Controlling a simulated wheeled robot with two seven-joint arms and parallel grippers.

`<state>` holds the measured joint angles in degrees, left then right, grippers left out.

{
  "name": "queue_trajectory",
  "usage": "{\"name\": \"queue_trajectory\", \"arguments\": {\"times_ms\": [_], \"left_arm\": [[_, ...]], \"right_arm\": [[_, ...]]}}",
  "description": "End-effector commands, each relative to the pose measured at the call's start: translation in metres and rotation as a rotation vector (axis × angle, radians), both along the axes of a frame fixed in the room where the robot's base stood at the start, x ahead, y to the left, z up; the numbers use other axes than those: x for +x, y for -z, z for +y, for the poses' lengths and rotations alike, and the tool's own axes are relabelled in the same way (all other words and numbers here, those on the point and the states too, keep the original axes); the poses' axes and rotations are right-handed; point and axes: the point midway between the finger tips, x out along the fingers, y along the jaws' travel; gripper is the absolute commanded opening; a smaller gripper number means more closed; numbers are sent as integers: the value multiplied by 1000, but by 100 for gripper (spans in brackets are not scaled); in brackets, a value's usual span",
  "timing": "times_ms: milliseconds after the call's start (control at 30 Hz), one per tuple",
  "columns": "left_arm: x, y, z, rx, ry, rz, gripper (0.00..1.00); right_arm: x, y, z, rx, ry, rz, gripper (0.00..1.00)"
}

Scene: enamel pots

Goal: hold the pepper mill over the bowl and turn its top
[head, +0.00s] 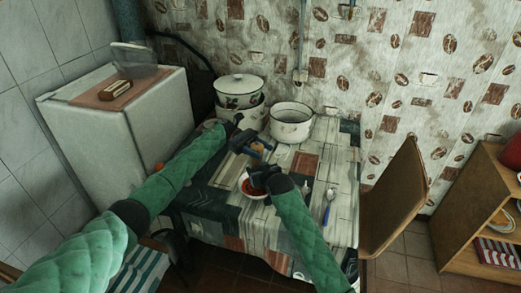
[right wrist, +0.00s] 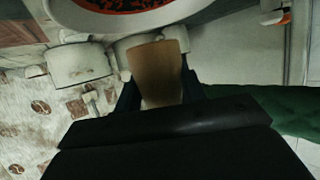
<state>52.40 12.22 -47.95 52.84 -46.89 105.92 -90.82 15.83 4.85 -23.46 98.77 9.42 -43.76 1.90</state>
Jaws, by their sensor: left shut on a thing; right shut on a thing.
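The bowl (head: 255,196), white with red contents, stands on the table, partly hidden by my right gripper (head: 258,173). In the right wrist view the bowl (right wrist: 150,22) is at the top edge. There my right gripper (right wrist: 160,88) is shut on a tan wooden piece of the pepper mill (right wrist: 160,70). My left gripper (head: 260,150) is just behind the right one in the head view. It is shut on a small brownish thing, which looks like part of the mill. The grippers hide most of the mill, so its tilt and exact place over the bowl are unclear.
A white pot (head: 291,122) and stacked lidded pots (head: 239,92) stand at the table's back. A fridge (head: 120,125) is at left, a chair (head: 393,200) and shelf (head: 470,215) at right. The table's front left is clear.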

Motion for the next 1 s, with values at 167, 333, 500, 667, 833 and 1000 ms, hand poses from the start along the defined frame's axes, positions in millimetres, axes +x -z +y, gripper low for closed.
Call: {"name": "queue_trajectory", "arguments": {"times_ms": [167, 333, 500, 667, 833, 1000], "left_arm": [[0, -1, 1, 1, 91, 0, 23], [-1, 0, 2, 0, 141, 1, 23], [-2, 0, 2, -1, 163, 2, 23], [-2, 0, 2, -1, 167, 2, 23], [-2, 0, 2, -1, 167, 2, 23], [-2, 0, 2, -1, 167, 2, 68]], "right_arm": [[0, -1, 0, 0, 0, -1, 13], [0, -1, 0, 1, 0, -2, 13], [0, -1, 0, 0, 1, -2, 13], [0, -1, 0, 0, 1, -2, 13], [0, -1, 0, 0, 1, -2, 13], [0, -1, 0, 0, 1, -2, 13]]}}
